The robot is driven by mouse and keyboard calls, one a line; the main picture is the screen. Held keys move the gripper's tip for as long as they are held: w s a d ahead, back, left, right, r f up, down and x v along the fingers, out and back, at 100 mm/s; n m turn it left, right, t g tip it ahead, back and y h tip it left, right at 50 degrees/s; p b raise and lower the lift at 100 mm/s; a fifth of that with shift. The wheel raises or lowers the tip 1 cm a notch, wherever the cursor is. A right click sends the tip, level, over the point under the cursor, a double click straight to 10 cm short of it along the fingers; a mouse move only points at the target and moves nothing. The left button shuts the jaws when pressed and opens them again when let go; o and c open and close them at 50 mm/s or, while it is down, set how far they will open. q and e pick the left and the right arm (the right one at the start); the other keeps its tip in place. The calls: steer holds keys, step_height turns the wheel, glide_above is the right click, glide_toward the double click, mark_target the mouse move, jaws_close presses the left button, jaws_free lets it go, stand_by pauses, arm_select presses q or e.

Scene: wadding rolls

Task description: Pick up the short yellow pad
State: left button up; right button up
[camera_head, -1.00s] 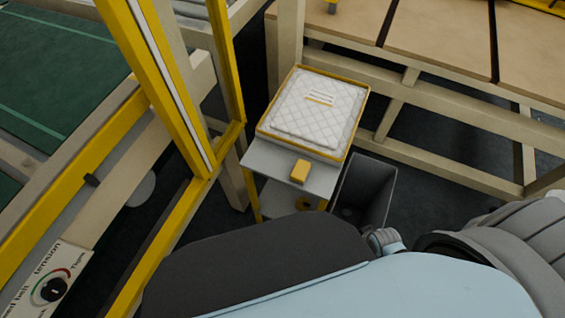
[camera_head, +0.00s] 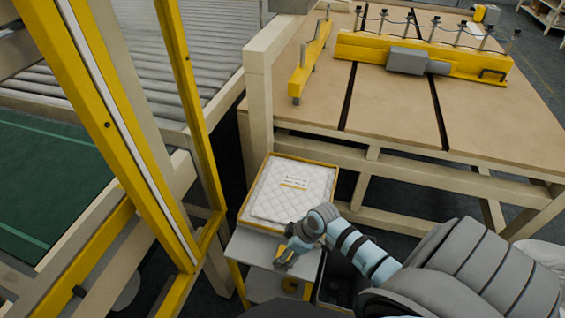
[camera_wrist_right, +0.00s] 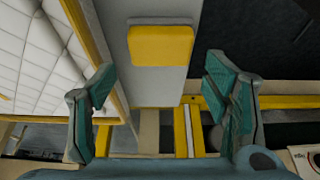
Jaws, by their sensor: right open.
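The short yellow pad (camera_wrist_right: 160,45) lies on the grey top of a small stand (camera_wrist_right: 150,90), near its edge. In the right wrist view it sits between and beyond the two green fingers of my right gripper (camera_wrist_right: 162,78). The gripper is open and empty, with a gap on each side of the pad. In the head view, my right gripper (camera_head: 287,256) hangs over the stand's grey top and mostly covers the pad. I cannot tell its exact height above the pad. My left gripper is not in view.
A yellow-rimmed tray (camera_head: 262,228) with a white quilted pad (camera_head: 290,190) stands just behind the gripper. A dark bin (camera_head: 335,290) is beside the stand. A wooden table (camera_head: 400,110) stands behind, and a yellow frame (camera_head: 120,120) rises at the left.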

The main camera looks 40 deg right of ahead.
steer(key=x, duration=0.3)
steer(key=b+x, duration=0.1)
steer(key=x, duration=0.1)
steer(key=shift+s+d+f, duration=0.15)
steer(key=shift+s+d, duration=0.1)
steer(key=shift+s, duration=0.1)
steer(key=shift+c, duration=0.6)
steer(key=c, duration=0.9)
steer(key=shift+r, duration=0.65)
step_height(320, 180, up, 19)
steer(key=p, duration=0.4)
steer(key=shift+p, duration=0.35)
